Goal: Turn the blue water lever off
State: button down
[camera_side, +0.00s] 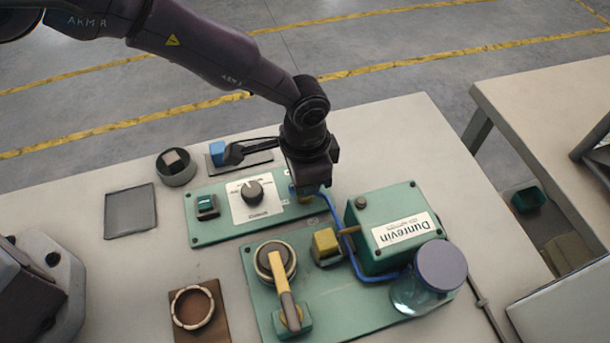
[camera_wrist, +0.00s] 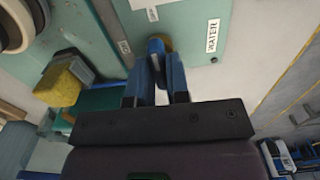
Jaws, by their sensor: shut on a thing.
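The blue water lever (camera_wrist: 156,47) shows in the wrist view between my fingertips, in front of a round yellow base on the green panel (camera_wrist: 185,15). A "WATER" label (camera_wrist: 213,36) is on the panel beside it. My gripper (camera_wrist: 159,74) has its two blue fingers close together and is shut on the lever. In the side view my gripper (camera_side: 306,192) points down at the right end of the back green panel (camera_side: 213,230). The gripper mostly hides the lever there, so its angle is hard to tell.
A grey dial (camera_side: 252,192) and a green switch (camera_side: 206,205) sit left of my gripper. A yellow block (camera_side: 326,243) stands in front.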

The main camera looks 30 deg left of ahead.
jog(key=c, duration=1.1)
grip_release()
jog(key=shift+r, duration=0.15)
notch_tip(320, 180, up, 13)
